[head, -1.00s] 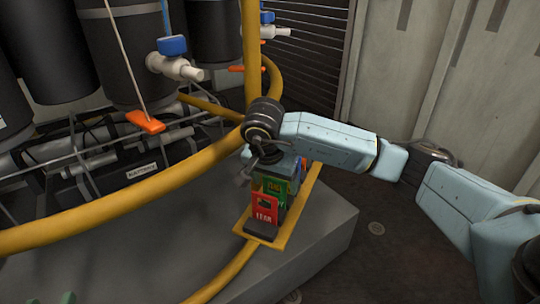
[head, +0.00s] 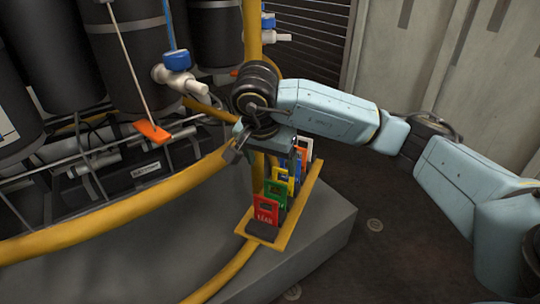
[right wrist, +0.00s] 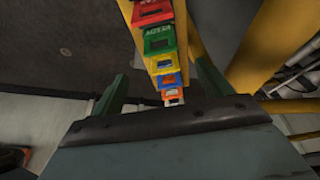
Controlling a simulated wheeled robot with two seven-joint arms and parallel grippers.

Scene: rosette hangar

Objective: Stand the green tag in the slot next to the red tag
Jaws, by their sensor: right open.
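The green tag (head: 273,195) stands upright on the yellow rack (head: 297,209), directly behind the red tag (head: 266,212). In the right wrist view, the green tag (right wrist: 160,40) is beside the red tag (right wrist: 152,13), with a yellow tag (right wrist: 164,64) on its other side. My right gripper (head: 279,168) is above the rack with its fingers apart. In the right wrist view, the right gripper (right wrist: 162,90) shows nothing held; the row of tags appears between and beyond its fingers. The slot bases are mostly hidden. My left gripper is out of view.
Blue (head: 283,173) and white (head: 306,146) tags stand further back in the row. A yellow pipe (head: 130,217) curves close to the rack's left. An orange tag (head: 152,131) hangs on a cord. The grey block (head: 315,245) is clear in front.

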